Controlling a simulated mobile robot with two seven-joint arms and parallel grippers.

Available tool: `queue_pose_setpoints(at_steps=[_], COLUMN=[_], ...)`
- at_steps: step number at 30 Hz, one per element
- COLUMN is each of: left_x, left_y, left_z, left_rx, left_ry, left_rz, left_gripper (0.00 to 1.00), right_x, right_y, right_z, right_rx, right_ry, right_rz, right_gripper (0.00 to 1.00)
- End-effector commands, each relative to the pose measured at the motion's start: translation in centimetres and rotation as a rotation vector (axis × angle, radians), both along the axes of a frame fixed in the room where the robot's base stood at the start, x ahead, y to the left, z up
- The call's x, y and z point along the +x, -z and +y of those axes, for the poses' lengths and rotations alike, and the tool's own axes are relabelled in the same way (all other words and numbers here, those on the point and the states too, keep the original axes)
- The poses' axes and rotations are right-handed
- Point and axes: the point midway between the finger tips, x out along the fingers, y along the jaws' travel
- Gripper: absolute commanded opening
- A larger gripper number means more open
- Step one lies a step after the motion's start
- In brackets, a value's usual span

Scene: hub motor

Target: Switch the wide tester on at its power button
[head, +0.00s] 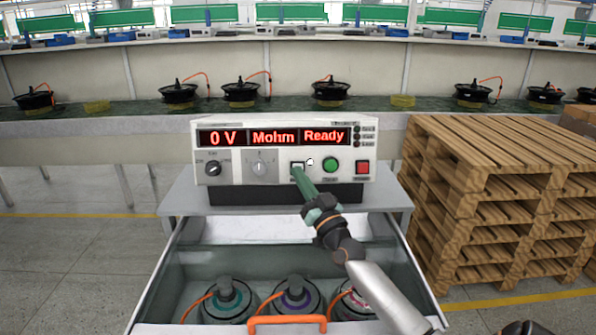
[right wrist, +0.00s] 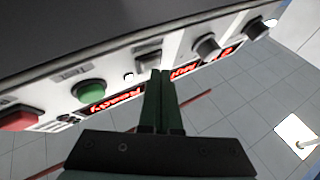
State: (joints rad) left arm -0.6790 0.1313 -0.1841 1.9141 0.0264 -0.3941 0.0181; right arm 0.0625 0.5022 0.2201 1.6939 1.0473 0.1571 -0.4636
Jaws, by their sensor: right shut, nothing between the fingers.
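The wide tester (head: 228,187) stands on a grey table, its red display (head: 272,137) lit with "0 V", "Mohm" and "Ready". Its front has two knobs, a small pale switch (head: 297,165), a green button (head: 330,165) and a red button (head: 362,167). My right gripper (head: 299,173) is shut and empty, its fingertips at the pale switch. In the right wrist view the fingertips (right wrist: 160,74) lie just by the same switch (right wrist: 148,59); I cannot tell whether they touch it. The labels are too small to read. My left gripper is not in view.
An open drawer (head: 160,290) with an orange handle (head: 287,322) holds several round motors under my right arm. Stacked wooden pallets (head: 490,190) stand close on the right. A long bench (head: 130,122) with black hub motors runs behind. The floor at left is clear.

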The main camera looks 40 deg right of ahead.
Motion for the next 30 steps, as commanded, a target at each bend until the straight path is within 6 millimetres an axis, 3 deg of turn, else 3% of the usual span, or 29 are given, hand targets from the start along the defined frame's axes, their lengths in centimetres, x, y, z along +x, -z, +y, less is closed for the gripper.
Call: queue_pose_setpoints(at_steps=[30], left_x=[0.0], left_y=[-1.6], left_z=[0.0], left_rx=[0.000], left_ry=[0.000], left_rz=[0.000], left_gripper=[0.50], right_x=[-1.2], right_y=[-0.4], right_z=[1.0], right_rx=[0.000], right_ry=[0.000], right_rz=[0.000], right_gripper=[0.00])
